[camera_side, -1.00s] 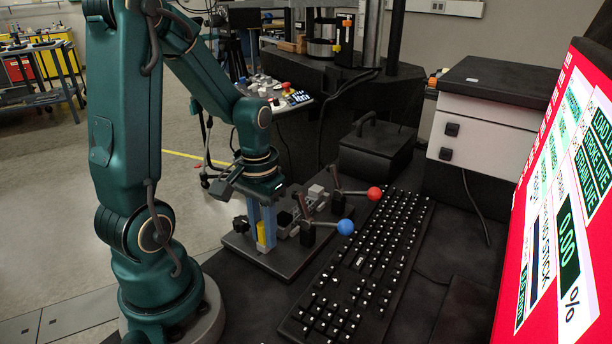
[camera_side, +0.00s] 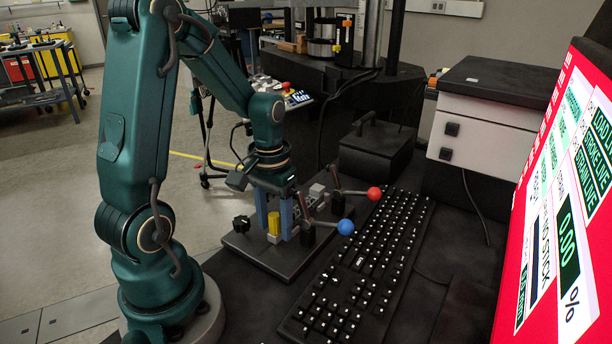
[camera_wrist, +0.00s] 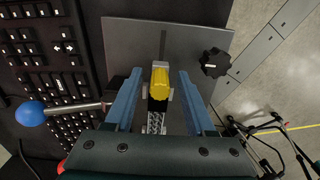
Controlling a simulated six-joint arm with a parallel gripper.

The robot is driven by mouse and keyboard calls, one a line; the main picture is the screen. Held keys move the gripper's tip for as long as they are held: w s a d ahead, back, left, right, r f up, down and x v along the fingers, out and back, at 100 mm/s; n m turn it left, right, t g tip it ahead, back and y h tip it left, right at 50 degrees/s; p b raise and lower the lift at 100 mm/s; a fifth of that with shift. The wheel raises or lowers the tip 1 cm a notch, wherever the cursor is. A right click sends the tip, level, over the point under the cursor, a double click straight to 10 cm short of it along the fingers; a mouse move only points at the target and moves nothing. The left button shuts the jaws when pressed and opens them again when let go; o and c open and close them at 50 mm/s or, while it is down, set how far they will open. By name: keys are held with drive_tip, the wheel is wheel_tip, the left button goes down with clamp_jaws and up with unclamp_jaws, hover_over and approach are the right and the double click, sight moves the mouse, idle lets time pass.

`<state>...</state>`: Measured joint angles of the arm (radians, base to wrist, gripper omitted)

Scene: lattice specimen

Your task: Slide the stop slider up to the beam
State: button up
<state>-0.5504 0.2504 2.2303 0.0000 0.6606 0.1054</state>
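The yellow stop slider (camera_side: 274,224) stands upright on the dark base plate (camera_side: 240,247). In the wrist view the yellow slider (camera_wrist: 160,83) lies between my two blue fingers, with a clear gap on each side. My gripper (camera_side: 274,222) is open around it, and it also shows in the wrist view (camera_wrist: 158,88). The grey lattice beam (camera_wrist: 155,123) shows just below the slider in the wrist view, with a dark part between them. I cannot tell whether slider and beam touch. My fingers and palm hide part of the beam.
A black knob (camera_side: 241,222) stands at the plate's left end. Levers with a blue ball (camera_side: 345,227) and a red ball (camera_side: 374,193) stick out to the right. A keyboard (camera_side: 360,265) lies close along the plate's right side.

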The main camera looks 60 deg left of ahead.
sight(272, 218)
drive_tip(key=shift+r, duration=2.75)
drive_tip(key=shift+s+d+f, duration=0.1)
drive_tip(key=shift+s+d, duration=0.15)
drive_tip(key=shift+s, duration=0.05)
drive_tip(key=s+d+r+m+t, duration=0.2)
drive_tip(key=d+r, duration=0.1)
drive_tip(key=d, duration=0.2)
drive_tip(key=s+d+r+m+t, duration=0.2)
drive_tip(key=d+r+m+t, duration=0.1)
drive_tip(key=d, duration=0.3)
drive_tip(key=shift+d+r+t, duration=0.25)
drive_tip(key=shift+r+t, duration=0.05)
drive_tip(key=shift+r, duration=0.05)
